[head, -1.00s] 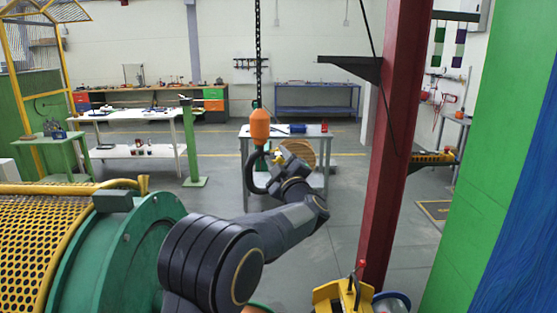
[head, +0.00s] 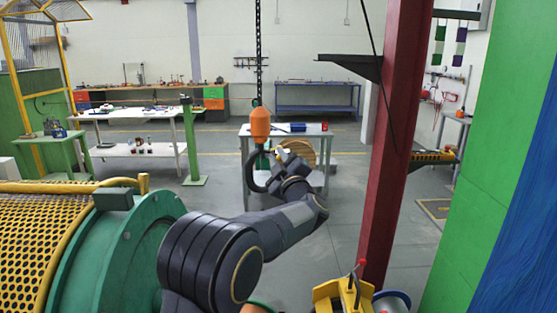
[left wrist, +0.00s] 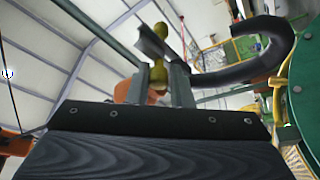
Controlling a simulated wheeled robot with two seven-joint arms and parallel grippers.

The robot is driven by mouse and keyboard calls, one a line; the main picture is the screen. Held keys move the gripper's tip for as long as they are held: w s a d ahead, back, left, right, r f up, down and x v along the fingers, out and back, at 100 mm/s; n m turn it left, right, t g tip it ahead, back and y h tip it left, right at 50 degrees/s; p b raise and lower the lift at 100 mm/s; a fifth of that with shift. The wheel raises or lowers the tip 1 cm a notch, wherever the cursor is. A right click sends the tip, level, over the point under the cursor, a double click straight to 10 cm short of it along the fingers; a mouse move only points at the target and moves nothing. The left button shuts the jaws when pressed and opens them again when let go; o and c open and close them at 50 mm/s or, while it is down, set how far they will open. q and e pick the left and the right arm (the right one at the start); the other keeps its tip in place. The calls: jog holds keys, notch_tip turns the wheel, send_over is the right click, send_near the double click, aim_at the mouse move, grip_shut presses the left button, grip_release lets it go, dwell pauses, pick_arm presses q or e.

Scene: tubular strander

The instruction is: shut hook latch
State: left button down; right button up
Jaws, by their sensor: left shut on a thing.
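The black hook (head: 249,172) hangs below an orange hoist block (head: 260,124) on a chain. In the left wrist view the hook (left wrist: 272,66) curves across the upper right. My left gripper (head: 283,156) is just right of the hook's opening. In the left wrist view its fingers (left wrist: 161,58) are shut on a yellow piece (left wrist: 158,76), which looks like the latch; part of it shows above the fingers. Whether the latch touches the hook tip cannot be told. My right gripper is not in view.
A grey table (head: 309,132) with small items and a wooden reel (head: 305,150) stand behind the hook. A dark red column (head: 397,140) rises to the right. A green and yellow drum machine (head: 120,260) fills the lower left. Open floor lies between.

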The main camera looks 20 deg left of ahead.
pick_arm(q)
jog(key=m+b, duration=0.1)
jog(key=f+m+t+b, duration=0.1)
jog(key=m, duration=0.1)
jog(key=shift+m+t+h+b, duration=0.3)
jog(key=shift+b, duration=0.05)
jog(key=shift+s+a+f+m+t+h+b, duration=0.25)
jog(key=shift+m+t+h+b, duration=0.75)
jog(key=shift+m, duration=1.8)
jog(key=shift+a+f+m+t+h+b, duration=0.4)
jog(key=shift+m+h+b, duration=1.05)
jog(key=shift+m, duration=1.35)
jog(key=shift+s+a+f+m+t+h+b, duration=0.15)
jog(key=shift+f+m+t+h+b, duration=0.8)
jog(key=shift+m, duration=1.85)
jog(key=shift+r+h, duration=0.4)
jog(key=c, duration=1.4)
grip_release()
jog(key=shift+o, duration=0.2)
